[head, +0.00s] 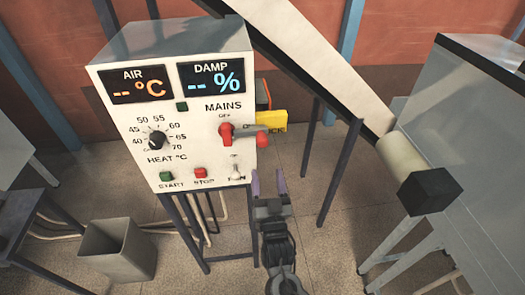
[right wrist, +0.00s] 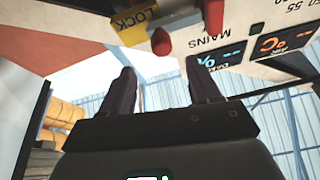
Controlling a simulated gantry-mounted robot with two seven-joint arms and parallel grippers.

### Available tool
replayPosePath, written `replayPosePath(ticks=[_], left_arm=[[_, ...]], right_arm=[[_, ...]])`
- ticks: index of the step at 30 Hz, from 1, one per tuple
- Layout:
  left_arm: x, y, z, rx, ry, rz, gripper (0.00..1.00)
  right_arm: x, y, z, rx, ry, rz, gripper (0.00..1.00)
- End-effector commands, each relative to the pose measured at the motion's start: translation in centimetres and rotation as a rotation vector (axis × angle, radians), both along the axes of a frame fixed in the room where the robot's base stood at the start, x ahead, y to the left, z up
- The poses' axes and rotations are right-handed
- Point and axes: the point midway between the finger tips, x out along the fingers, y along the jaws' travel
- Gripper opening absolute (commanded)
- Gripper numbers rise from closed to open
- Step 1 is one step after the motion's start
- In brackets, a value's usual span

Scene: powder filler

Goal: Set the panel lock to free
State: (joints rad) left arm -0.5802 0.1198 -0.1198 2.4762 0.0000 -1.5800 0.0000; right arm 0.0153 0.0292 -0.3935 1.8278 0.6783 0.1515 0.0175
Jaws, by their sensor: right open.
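The control panel (head: 180,130) is a white box on dark legs. A yellow plate (head: 273,121) sticks out past its right edge, partly covered by a grey lever. In the right wrist view the yellow plate (right wrist: 133,22) reads LOCK. The lever ends in a red knob (head: 263,140), also in the right wrist view (right wrist: 160,42). Left of it is the red MAINS switch (head: 226,132), under an OFF mark. My right gripper (head: 269,178) is open and empty, below the red knob and apart from it. Its fingers (right wrist: 165,88) show in the right wrist view. My left gripper is out of view.
A small toggle (head: 236,172), a red STOP button (head: 201,173), a green START button (head: 166,176) and the HEAT dial (head: 157,139) share the panel. A sloping chute (head: 320,60) and a grey cabinet (head: 470,150) stand right. A bin (head: 120,250) stands lower left.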

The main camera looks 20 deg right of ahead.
Motion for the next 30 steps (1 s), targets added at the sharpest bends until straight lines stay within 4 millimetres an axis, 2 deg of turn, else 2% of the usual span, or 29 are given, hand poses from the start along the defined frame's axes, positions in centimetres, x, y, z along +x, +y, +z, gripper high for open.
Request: replayPosePath(ticks=[8,21,30], left_arm=[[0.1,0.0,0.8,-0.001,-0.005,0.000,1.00],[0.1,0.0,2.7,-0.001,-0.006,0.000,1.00],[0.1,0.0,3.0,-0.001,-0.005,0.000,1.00]], right_arm=[[2.5,-0.8,2.0,-0.001,-0.020,0.000,0.62],[8.3,-2.7,4.3,0.000,-0.017,0.000,0.62],[9.8,-3.2,4.7,0.000,-0.016,0.000,0.62]])
